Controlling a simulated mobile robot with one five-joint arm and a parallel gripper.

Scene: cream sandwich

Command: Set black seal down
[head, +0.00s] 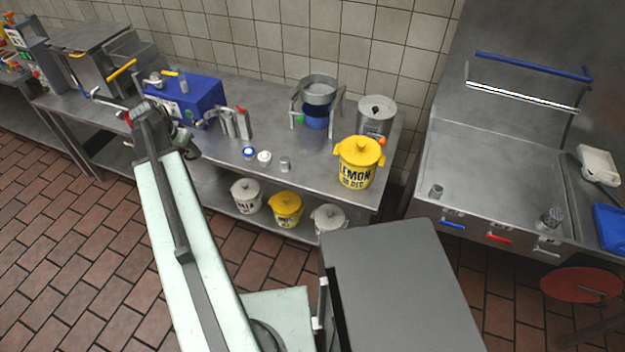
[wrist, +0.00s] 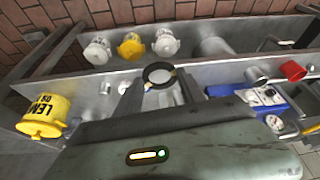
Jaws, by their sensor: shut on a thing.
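My gripper (wrist: 160,86) is shut on a black ring, the black seal (wrist: 158,65), in the wrist view. The seal sits between the fingertips, with the steel worktop (wrist: 220,78) behind it. In the head view my gripper (head: 190,142) is at the end of my pale arm, in front of the worktop (head: 262,118) and near the blue machine. The seal is too small and dark to make out clearly there. I cannot tell how high it is above the worktop.
A blue machine (head: 190,98) stands behind my gripper. Small caps (head: 264,156) and a yellow lemon bucket (head: 358,162) stand to the right on the worktop. A steel pot stand (head: 318,92) is at the back. Several buckets (head: 286,208) sit on the lower shelf.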

